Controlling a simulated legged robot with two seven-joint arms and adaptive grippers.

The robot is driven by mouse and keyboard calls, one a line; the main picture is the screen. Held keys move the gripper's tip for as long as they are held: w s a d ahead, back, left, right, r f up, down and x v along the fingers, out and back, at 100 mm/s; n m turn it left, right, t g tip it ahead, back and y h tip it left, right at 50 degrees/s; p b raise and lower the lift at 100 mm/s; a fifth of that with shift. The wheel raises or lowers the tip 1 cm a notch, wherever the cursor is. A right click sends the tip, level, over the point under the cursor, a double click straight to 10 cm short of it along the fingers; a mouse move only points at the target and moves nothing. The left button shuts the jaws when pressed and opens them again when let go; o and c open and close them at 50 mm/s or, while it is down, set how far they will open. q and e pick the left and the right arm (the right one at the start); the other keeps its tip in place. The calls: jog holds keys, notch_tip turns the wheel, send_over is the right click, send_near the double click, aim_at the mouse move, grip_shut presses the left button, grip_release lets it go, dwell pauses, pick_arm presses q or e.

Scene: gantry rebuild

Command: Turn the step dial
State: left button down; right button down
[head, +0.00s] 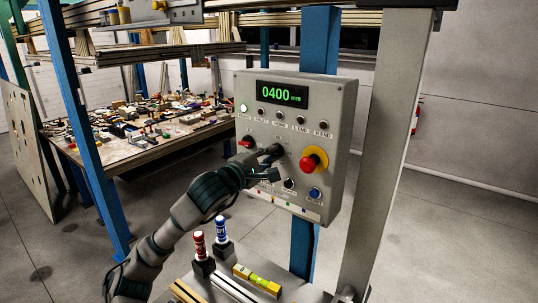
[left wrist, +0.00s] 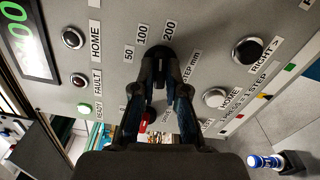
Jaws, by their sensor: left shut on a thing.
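The step dial (head: 274,151) is a black knob on the front of the grey control box (head: 345,110). My left gripper (head: 268,160) reaches it from the lower left and is shut on it, hiding much of it. In the left wrist view the two fingers (left wrist: 159,72) close on either side of the dark dial, beside the printed marks 50, 100 and 200. Which mark the dial points at is hidden by the fingers. The green display (head: 282,94) reads 0400 mm. My right gripper is not in view.
A red emergency button (head: 313,160) on a yellow base sits just right of the dial. A blue button (head: 315,194) is below it. A red switch (head: 246,142) is to the left, under a lit green lamp (head: 243,107). A yellow level (head: 257,280) lies below the box.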

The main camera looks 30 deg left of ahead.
pick_arm(q)
jog(key=shift+f+m, duration=0.1)
jog(key=shift+m, duration=1)
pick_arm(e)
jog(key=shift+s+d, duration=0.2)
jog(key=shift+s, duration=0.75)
pick_arm(q)
jog(key=shift+d+f+m, duration=0.15)
jog(key=shift+f+m, duration=0.05)
jog(key=shift+m, duration=0.1)
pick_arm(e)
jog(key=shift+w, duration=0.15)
pick_arm(q)
jog(key=c, duration=1.2)
grip_release()
jog(key=shift+c, duration=0.2)
jog(key=shift+o, duration=0.2)
jog(key=shift+r, duration=0.1)
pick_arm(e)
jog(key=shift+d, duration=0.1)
pick_arm(q)
jog(key=s+a, duration=0.1)
jog(key=s, duration=1.1)
